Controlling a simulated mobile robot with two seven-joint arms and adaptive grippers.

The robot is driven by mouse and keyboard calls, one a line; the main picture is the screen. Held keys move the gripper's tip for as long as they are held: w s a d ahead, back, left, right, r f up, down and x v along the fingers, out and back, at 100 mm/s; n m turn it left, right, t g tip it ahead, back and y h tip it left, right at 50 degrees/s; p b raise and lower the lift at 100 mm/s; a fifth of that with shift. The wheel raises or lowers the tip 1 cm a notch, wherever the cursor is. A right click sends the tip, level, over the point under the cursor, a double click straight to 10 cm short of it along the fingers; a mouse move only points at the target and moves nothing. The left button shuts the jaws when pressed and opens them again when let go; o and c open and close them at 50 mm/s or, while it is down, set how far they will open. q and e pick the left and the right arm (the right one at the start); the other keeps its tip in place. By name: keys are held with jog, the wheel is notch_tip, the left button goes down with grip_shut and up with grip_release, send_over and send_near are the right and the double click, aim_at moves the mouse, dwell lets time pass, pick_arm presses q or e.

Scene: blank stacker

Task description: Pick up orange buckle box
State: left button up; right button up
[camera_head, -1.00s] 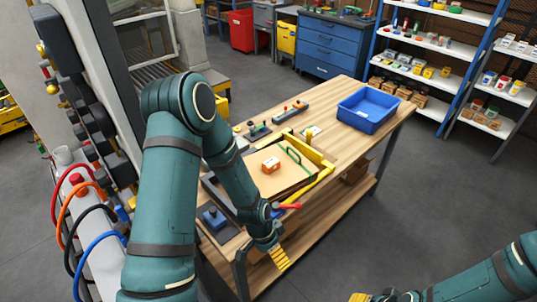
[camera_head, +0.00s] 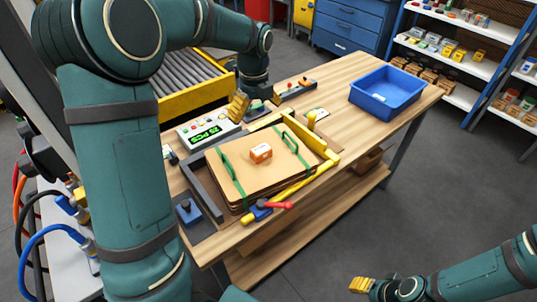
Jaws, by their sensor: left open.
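The orange buckle box (camera_head: 260,153), small with orange sides and a pale top, rests on the stack of tan sheets (camera_head: 265,181) near the table's middle. Green straps lie across the stack on both sides of the box. My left gripper (camera_head: 239,107), with yellow fingers, is open and apart from the box, behind it and a little to the left, by the counter display. My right gripper (camera_head: 362,285) is low at the bottom right, well away from the table. Its fingers are too small to read.
A yellow clamp frame with a red handle (camera_head: 278,205) edges the stack's right and front. A counter display (camera_head: 209,132) stands behind left. A blue bin (camera_head: 387,94) sits at the table's far right. Bare wooden tabletop (camera_head: 352,130) lies between stack and bin.

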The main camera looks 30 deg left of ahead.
aim_at(261, 149)
pick_arm(q)
jog(key=f, duration=0.3)
jog(key=f+b, duration=0.1)
jog(key=f, duration=0.2)
jog(key=w+f+b, duration=0.1)
jog(key=f, duration=0.2)
jog(key=shift+f, duration=0.35)
jog(key=shift+s+d+f+b, duration=0.1)
jog(key=shift+s+f+b, duration=0.05)
jog(key=shift+f+b, duration=0.2)
jog(key=f, duration=0.1)
jog(key=f+b, duration=0.1)
jog(key=f, duration=0.2)
jog(key=shift+d+f, duration=0.25)
jog(key=shift+d, duration=0.15)
jog(key=shift+f, duration=0.3)
pick_arm(e)
jog(key=f, duration=0.2)
jog(key=w+f, duration=0.1)
jog(key=f, duration=0.2)
pick_arm(q)
jog(key=c, duration=1.4)
